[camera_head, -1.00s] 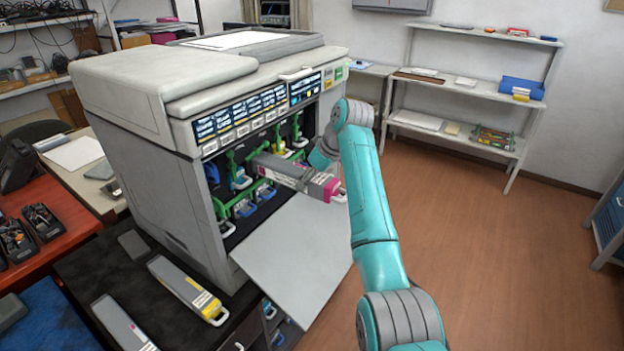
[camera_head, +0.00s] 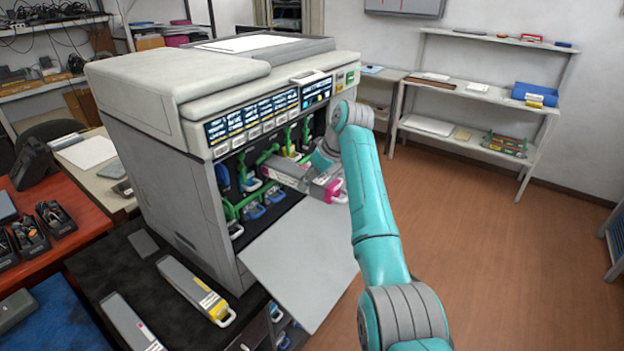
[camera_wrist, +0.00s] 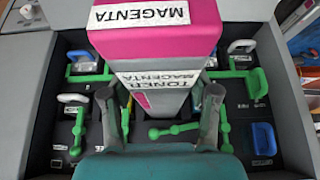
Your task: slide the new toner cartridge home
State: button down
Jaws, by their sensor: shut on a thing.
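Green levers (camera_wrist: 90,72) and blue handles (camera_wrist: 263,140) flank the cartridge in the bay. A yellow-marked cartridge (camera_head: 188,284) and a magenta-marked one (camera_head: 125,318) lie on the dark surface beside the printer. The floor (camera_head: 490,240) at right is clear.

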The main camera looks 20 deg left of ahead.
aim_at(327, 181)
dwell(0.3)
jog(key=shift+c, duration=1.7)
grip_release()
jog(key=shift+o, duration=0.6)
jog(key=shift+f, duration=0.2)
jog(key=shift+s+d, duration=0.1)
jog(key=shift+d, duration=0.05)
jog(key=shift+s+d+r, duration=0.1)
jog(key=shift+s+d, duration=0.25)
jog(key=shift+d, duration=0.55)
jog(key=shift+s+d, duration=0.3)
jog(key=shift+d, duration=0.55)
